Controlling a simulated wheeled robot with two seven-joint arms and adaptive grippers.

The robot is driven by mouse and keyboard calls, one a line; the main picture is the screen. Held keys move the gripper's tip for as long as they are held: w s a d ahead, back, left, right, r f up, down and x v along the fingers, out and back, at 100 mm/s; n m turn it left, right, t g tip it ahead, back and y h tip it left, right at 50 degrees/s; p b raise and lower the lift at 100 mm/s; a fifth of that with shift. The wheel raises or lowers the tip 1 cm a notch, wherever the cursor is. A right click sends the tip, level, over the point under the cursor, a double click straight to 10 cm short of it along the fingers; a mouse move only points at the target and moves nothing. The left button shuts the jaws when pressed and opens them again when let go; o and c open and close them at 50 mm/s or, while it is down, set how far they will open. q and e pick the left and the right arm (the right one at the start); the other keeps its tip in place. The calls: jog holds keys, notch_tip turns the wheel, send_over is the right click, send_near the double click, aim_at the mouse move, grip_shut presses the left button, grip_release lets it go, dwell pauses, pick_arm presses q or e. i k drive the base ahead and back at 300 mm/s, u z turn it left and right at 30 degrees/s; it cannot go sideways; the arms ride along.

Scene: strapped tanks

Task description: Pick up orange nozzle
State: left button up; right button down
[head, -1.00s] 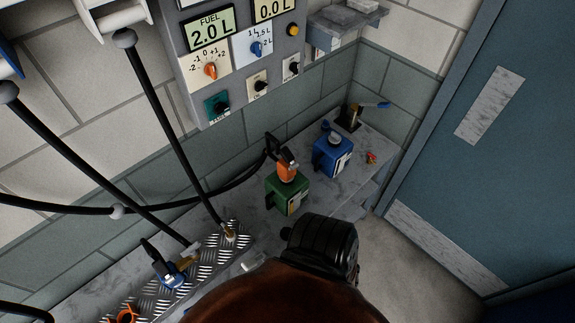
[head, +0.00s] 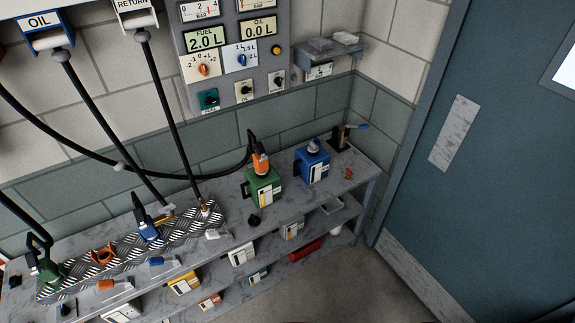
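The orange nozzle (head: 260,163) stands upright in the top of the green tank (head: 263,188) on the bench. Its black handle points up, and a black hose runs from it to the left along the wall. A blue tank (head: 312,167) with a grey cap stands to its right. A blue nozzle (head: 147,229) and a green nozzle (head: 47,267) are at the left, on the tread plate (head: 185,238). Neither of my grippers is in view.
The bench top (head: 225,217) has small loose items, including a black cap (head: 253,220) in front of the green tank. A lower shelf holds several small boxes. A control panel (head: 230,60) hangs above. Hoses cross at the left. A blue door (head: 480,190) is at the right.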

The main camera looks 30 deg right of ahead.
aim_at(261, 168)
jog(key=z, duration=0.2)
jog(key=i, duration=1.05)
jog(key=z, duration=0.65)
